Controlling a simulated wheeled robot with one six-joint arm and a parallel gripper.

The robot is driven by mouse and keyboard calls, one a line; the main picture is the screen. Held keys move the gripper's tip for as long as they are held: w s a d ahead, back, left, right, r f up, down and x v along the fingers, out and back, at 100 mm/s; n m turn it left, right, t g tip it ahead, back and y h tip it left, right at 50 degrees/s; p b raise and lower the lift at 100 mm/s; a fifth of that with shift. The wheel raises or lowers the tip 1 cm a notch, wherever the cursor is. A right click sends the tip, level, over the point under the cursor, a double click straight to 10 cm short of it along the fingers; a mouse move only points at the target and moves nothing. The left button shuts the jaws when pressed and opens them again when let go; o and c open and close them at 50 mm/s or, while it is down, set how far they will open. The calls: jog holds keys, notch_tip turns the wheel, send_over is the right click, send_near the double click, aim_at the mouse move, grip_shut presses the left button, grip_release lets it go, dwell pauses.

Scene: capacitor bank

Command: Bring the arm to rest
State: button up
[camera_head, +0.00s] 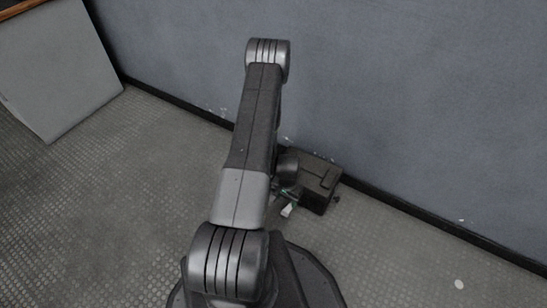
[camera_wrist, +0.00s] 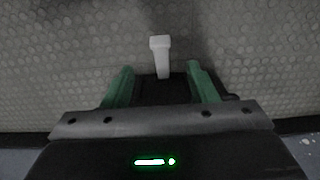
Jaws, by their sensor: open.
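My arm reaches up the middle of the head view and bends down near the foot of the wall. My gripper (camera_wrist: 160,67) shows in the wrist view with its two green fingers apart. It also shows small and partly hidden by my arm in the head view (camera_head: 284,196). A small white piece (camera_wrist: 160,46) with a wider end shows between and beyond the fingers. In the head view the white piece (camera_head: 287,210) lies just by the fingers. I cannot tell whether it touches them; the fingers are not closed on it.
A grey-blue wall (camera_head: 420,100) with a dark skirting runs behind my arm, close to my gripper. A pale grey panel (camera_head: 60,75) stands at the upper left beside a wooden edge (camera_head: 18,8).

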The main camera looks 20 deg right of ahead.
aim_at(286, 211)
notch_tip(286, 211, down, 14)
jog(key=b, duration=0.5)
jog(key=shift+r, duration=0.25)
jog(key=shift+w+d+r+p, duration=0.1)
jog(key=shift+r+p, duration=0.3)
jog(key=shift+p, duration=0.3)
jog(key=shift+f, duration=0.15)
